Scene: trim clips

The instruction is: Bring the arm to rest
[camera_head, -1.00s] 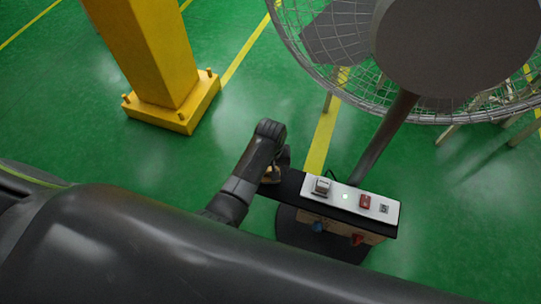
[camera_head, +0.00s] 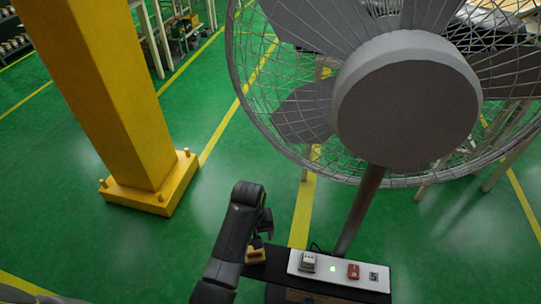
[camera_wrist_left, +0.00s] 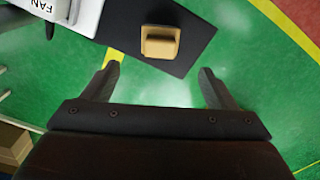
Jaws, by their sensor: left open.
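My left gripper (camera_head: 266,226) is at the left end of a dark control box (camera_head: 370,283), partly hidden behind my arm in the head view. In the left wrist view my left gripper (camera_wrist_left: 159,68) is open, with nothing between its fingers. A tan block (camera_head: 256,255) sits on the dark top of the box. In the left wrist view the tan block (camera_wrist_left: 160,42) lies just beyond the fingertips, apart from them. The white panel (camera_head: 320,268) carries a grey switch (camera_head: 308,262), a lit green light (camera_head: 333,268) and a red switch (camera_head: 353,271). My right gripper is out of view.
A large caged fan (camera_head: 405,100) on a pole (camera_head: 360,210) rises behind the box. A yellow column (camera_head: 110,100) with a bolted base stands to the left. Green floor with yellow lines is open between them. Shelving (camera_head: 165,30) stands far back.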

